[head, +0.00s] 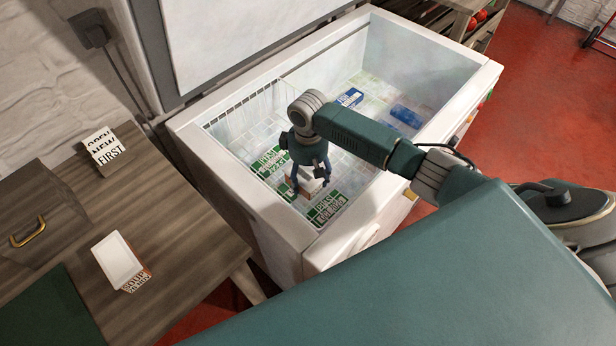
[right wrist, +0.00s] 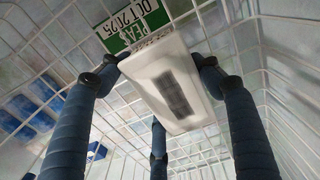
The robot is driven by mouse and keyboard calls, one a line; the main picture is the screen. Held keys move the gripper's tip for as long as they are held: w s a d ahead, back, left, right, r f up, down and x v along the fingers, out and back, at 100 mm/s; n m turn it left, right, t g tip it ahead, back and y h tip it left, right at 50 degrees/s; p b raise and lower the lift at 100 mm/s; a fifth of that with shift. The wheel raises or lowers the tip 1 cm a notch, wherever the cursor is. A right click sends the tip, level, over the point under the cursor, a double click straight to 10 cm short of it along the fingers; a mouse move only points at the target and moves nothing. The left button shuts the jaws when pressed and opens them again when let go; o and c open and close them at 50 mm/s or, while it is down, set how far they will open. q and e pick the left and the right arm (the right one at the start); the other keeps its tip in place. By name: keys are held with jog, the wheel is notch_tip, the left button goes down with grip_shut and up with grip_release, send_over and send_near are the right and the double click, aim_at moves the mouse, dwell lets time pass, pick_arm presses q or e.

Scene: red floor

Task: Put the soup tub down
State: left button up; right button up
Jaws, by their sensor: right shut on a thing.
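My right gripper (head: 307,180) reaches down into the open chest freezer (head: 262,205), at its near left part. It is shut on a small white tub (head: 309,186), held between green-labelled packs. In the right wrist view the fingers (right wrist: 160,75) grip the white tub (right wrist: 148,72) from both sides; small print on its edge is too small to read. I cannot tell whether it touches the freezer floor. Another white tub (head: 117,258), with SOUP lettering on its side, sits on the wooden table. My left gripper is not in view.
Green-labelled packs (head: 328,209) lie close to the held tub; one (right wrist: 133,22) reads PEA OCT 2025. Blue packs (head: 406,116) lie farther right. A white wire divider (head: 240,108) stands at the freezer's left. The table (head: 185,225) bears a lettered block (head: 105,150) and a brass-handled box (head: 38,205).

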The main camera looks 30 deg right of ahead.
aim_at(308, 173)
jog(key=shift+f, duration=0.1)
jog(key=o, duration=1.5)
jog(key=shift+c, duration=0.2)
notch_tip(308, 173, up, 12)
jog(key=shift+r+p, duration=0.2)
jog(key=shift+p, duration=0.15)
